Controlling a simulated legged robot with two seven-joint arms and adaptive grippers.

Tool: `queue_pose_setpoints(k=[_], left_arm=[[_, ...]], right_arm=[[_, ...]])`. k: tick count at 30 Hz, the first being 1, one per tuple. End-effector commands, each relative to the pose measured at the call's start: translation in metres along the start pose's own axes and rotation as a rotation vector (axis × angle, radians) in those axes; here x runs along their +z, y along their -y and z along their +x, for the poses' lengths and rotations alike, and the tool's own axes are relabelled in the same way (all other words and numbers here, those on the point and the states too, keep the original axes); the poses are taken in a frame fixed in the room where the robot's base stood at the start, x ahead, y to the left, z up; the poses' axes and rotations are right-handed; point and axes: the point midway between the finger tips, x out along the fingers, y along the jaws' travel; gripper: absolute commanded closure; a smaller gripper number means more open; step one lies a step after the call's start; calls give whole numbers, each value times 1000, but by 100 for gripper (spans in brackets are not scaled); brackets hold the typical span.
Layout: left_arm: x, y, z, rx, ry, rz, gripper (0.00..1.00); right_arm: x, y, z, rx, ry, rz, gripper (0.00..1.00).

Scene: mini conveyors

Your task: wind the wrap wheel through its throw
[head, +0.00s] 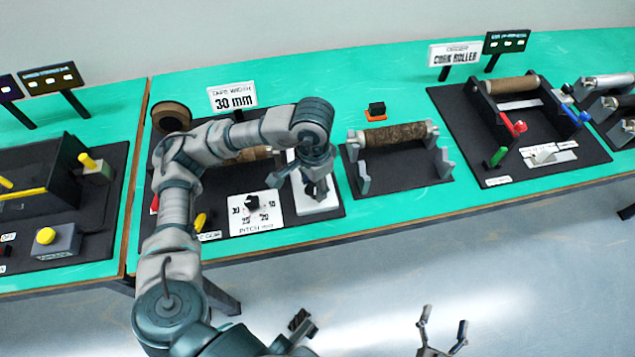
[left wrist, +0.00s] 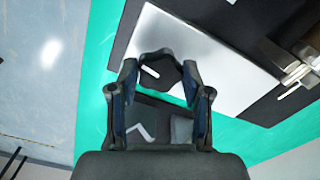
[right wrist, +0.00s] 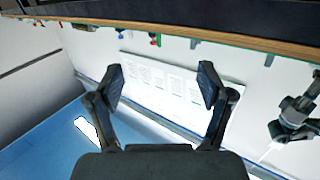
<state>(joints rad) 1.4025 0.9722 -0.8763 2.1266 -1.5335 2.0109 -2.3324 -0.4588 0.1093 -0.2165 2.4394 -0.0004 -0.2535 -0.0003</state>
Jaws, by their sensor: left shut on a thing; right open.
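The wrap wheel shows in the left wrist view as a dark lobed knob (left wrist: 160,72) with a short white mark, on a white plate (left wrist: 205,62). My left gripper (left wrist: 160,82) is shut on it, with one finger on each side. In the head view my left gripper (head: 317,188) points down over the white plate (head: 328,203) at the right end of a black station base, and hides most of the wheel. My right gripper (head: 442,328) is open and empty, low in front of the table; its parted fingers also show in the right wrist view (right wrist: 160,85).
A pitch dial plate (head: 270,222) lies left of the white plate. A "30 mm" sign (head: 233,96) stands behind. A brown roller (head: 393,135) rests on grey supports to the right, and the cork roller station (head: 570,150) is further right. My left arm covers part of the station.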

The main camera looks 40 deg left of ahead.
Motion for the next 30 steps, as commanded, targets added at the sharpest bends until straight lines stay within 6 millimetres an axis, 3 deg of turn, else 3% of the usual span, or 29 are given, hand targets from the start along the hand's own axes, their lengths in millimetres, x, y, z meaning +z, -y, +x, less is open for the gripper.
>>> queue_pose_setpoints(k=[15, 30], left_arm=[[-2, 2, -1, -4, -11, 446, 87], [-3, 2, -3, -6, -13, 645, 87]], right_arm=[[-31, 5, 0, -12, -232, 13, 21], [-41, 7, -2, -15, -311, 18, 21]])
